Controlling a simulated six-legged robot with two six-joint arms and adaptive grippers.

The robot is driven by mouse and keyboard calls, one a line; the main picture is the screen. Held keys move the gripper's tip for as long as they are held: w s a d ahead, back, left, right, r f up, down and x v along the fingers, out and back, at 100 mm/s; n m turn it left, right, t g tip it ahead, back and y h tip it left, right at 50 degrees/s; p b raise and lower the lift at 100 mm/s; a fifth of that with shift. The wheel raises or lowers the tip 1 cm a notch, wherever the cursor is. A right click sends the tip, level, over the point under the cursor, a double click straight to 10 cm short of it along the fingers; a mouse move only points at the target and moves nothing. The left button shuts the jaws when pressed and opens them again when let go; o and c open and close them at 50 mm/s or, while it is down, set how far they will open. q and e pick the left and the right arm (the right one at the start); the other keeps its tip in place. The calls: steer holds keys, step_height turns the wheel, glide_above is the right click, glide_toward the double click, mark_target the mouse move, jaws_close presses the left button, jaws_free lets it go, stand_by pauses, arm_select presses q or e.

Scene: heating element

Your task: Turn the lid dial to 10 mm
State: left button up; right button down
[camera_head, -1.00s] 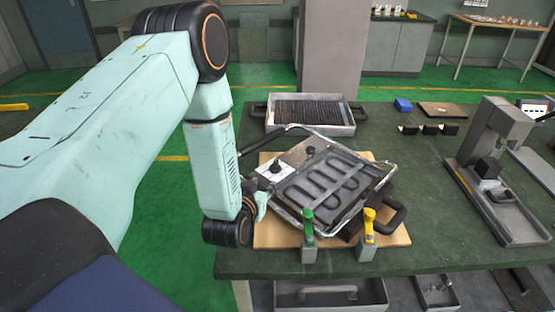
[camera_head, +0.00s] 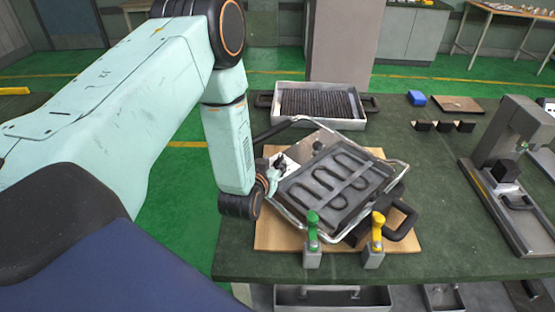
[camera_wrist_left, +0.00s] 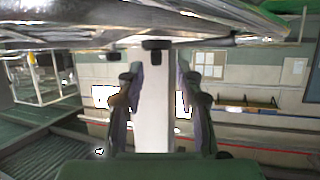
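The grill-like device (camera_head: 335,185) sits on a wooden board with its metal lid tilted and looped heating elements facing up. A small dark dial (camera_head: 281,163) stands on a white plate at the lid's left; a second dark knob (camera_head: 318,146) is farther back. The dial's scale is too small to read. My left gripper (camera_head: 271,180) is beside the near dial, partly hidden by its own wrist. In the left wrist view its fingers (camera_wrist_left: 157,105) are apart with nothing between them, and a dark knob (camera_wrist_left: 155,48) is just beyond the tips. My right gripper is not in view.
Green-handled (camera_head: 313,232) and yellow-handled (camera_head: 377,232) clamps stand at the board's front edge. A metal tray with a dark grate (camera_head: 318,103) is behind. A press-like stand (camera_head: 505,170) is at the right. The green table (camera_head: 440,220) is bare between the board and the stand.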

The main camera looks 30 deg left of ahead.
mark_target(278, 162)
arm_select(q)
steer(key=x, duration=0.4)
steer(key=shift+w+d+f, duration=0.15)
steer(key=shift+w+d, duration=0.1)
steer(key=shift+d, duration=0.05)
steer(key=shift+s+a, duration=0.2)
steer(key=shift+s, duration=0.05)
steer(key=shift+w+d, duration=0.15)
steer(key=shift+w, duration=0.2)
steer(key=c, duration=0.4)
steer(key=shift+s, duration=0.15)
jaws_close()
